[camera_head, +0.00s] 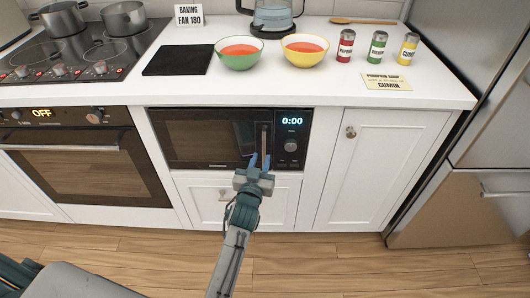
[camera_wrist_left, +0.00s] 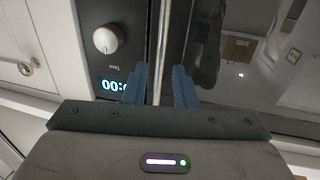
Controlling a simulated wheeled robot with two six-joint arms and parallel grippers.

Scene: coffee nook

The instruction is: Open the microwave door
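The black built-in microwave (camera_head: 200,140) sits in the white cabinet below the counter. Its door looks shut, and its display reads 0:00. The upright metal door handle (camera_head: 264,136) is at the door's right side, beside the control panel. My left gripper (camera_head: 260,161) is at the lower part of this handle. In the left wrist view the handle bar (camera_wrist_left: 161,45) runs between the two blue fingers of my left gripper (camera_wrist_left: 160,84). The fingers are apart, one on each side of the bar, with narrow gaps showing. My right gripper is not in view.
A drawer (camera_head: 222,194) is below the microwave and a cabinet door (camera_head: 375,165) is to its right. The oven (camera_head: 85,155) is on the left, the steel fridge (camera_head: 470,170) on the right. Bowls and shakers stand on the counter above. The wooden floor (camera_head: 330,265) in front is clear.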

